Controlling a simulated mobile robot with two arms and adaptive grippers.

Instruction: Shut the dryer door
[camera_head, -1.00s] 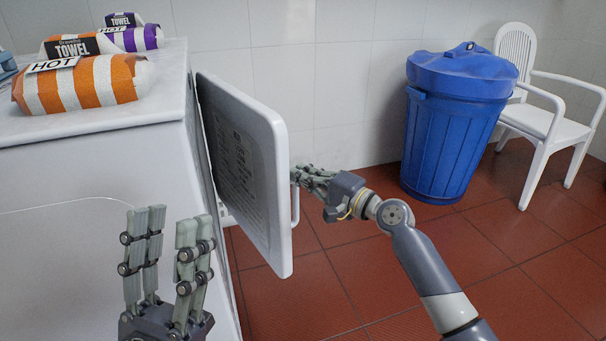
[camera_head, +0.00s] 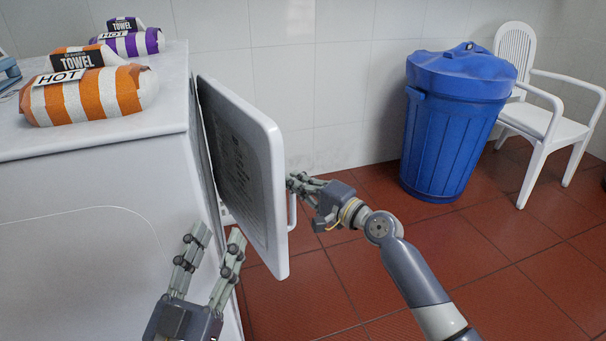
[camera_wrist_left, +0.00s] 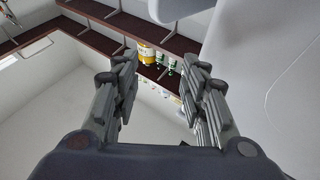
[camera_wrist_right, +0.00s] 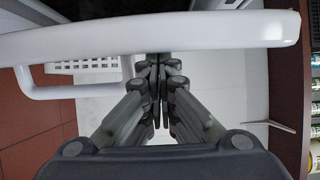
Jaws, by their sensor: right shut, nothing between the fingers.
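The dryer door (camera_head: 262,165) is a white panel with a printed inner face. It stands open, swung out from the right side of the white dryer (camera_head: 70,200). My right gripper (camera_head: 293,181) is shut and empty on the outer side of the door, close to its white handle (camera_head: 292,212). In the right wrist view the door edge (camera_wrist_right: 190,32) crosses the top and the handle (camera_wrist_right: 75,92) is left of the fingers. Whether the fingers touch the door is unclear. My left gripper (camera_head: 217,237) is open and empty before the dryer front, left of the door.
Rolled striped towels, orange (camera_head: 110,92) and purple (camera_head: 137,43), lie on the dryer top. A blue lidded bin (camera_head: 452,125) and a white chair (camera_head: 550,125) stand at right. Red floor tiles (camera_head: 500,240) are clear. Shelves (camera_wrist_left: 170,45) show in the left wrist view.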

